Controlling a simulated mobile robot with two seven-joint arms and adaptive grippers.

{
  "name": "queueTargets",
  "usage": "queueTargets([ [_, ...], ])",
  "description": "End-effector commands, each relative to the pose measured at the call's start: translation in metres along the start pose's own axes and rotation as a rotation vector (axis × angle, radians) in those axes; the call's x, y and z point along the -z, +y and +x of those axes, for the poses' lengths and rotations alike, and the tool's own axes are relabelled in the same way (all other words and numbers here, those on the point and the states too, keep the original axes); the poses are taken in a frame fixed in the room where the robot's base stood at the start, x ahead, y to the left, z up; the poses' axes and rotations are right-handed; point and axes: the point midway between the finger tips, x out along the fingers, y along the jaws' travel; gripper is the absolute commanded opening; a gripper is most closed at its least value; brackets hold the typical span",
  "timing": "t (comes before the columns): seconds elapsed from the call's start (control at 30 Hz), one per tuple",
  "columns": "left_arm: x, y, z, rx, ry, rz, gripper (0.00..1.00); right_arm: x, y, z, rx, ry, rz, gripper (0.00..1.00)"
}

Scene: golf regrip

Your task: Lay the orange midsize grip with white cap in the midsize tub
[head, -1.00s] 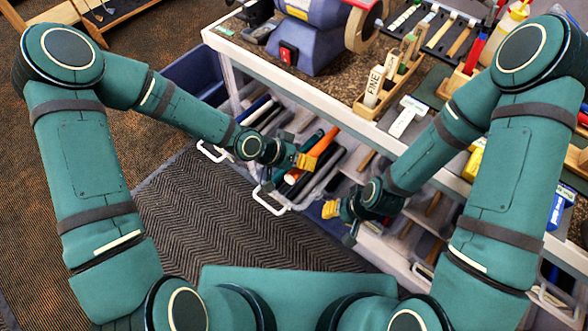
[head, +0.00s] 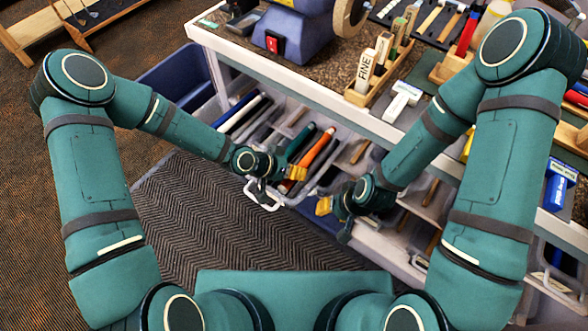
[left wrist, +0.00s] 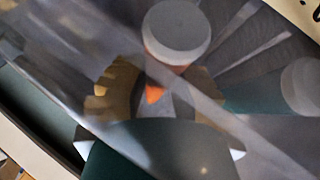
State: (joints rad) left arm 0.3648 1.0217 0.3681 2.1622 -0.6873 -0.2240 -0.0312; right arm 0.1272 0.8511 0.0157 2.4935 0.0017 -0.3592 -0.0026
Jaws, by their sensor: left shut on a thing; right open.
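The orange grip (head: 318,148) lies slanted among dark grips in a grey tub on the cart's lower shelf. My left gripper (head: 294,173) has its yellow fingers shut on the grip near its lower end. In the left wrist view the white cap (left wrist: 177,32) shows large, with a bit of orange (left wrist: 163,80) below it between my fingers (left wrist: 155,92). A blurred translucent wall crosses in front there. I cannot tell whether the grip touches the tub floor. My right gripper (head: 322,206) is open and empty, to the right. No tub label is readable.
Other tubs on the shelf hold blue, white and dark grips (head: 243,112) at left and wooden-handled tools (head: 431,191) at right. The worktop edge (head: 300,85) overhangs the tubs. A white tub handle (head: 262,198) sits below my left gripper. A dark mat (head: 205,215) covers clear floor.

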Motion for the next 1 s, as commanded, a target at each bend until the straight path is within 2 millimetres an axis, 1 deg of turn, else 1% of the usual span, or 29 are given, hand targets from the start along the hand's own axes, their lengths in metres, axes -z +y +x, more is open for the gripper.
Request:
queueTargets([
  [0.03,-0.011,-0.004,0.005,-0.001,-0.013,0.0,0.0,0.0,0.001,0.002,0.0,0.0,0.0,0.4],
  [0.23,-0.012,-0.005,0.005,-0.001,-0.014,0.001,0.0,0.0,0.001,0.003,0.0,0.0,0.0,0.4],
  [0.27,-0.012,-0.005,0.005,-0.001,-0.014,0.001,0.35,0.0,0.001,0.003,0.0,0.0,0.0,0.4],
  [0.3,-0.012,-0.005,0.005,-0.001,-0.014,0.001,0.49,0.0,0.001,0.003,0.0,0.0,0.0,0.4],
  [0.33,-0.012,-0.005,0.005,-0.001,-0.014,0.001,0.53,0.0,0.001,0.003,0.0,0.0,0.0,0.4],
  [0.6,-0.013,-0.005,0.005,-0.002,-0.014,0.001,0.53,0.0,0.001,0.004,0.0,0.0,0.0,0.4],
  [0.73,-0.012,-0.006,0.0,-0.001,-0.012,0.0,0.53,0.0,0.001,0.004,0.0,0.0,0.0,0.4],
  [0.87,-0.011,-0.006,-0.019,0.003,-0.009,-0.001,0.53,0.0,0.001,0.004,0.0,0.0,0.0,0.4],
  [1.0,-0.007,-0.004,-0.048,0.004,-0.001,0.0,0.53,0.0,0.001,0.003,0.0,0.0,0.0,0.4],
])
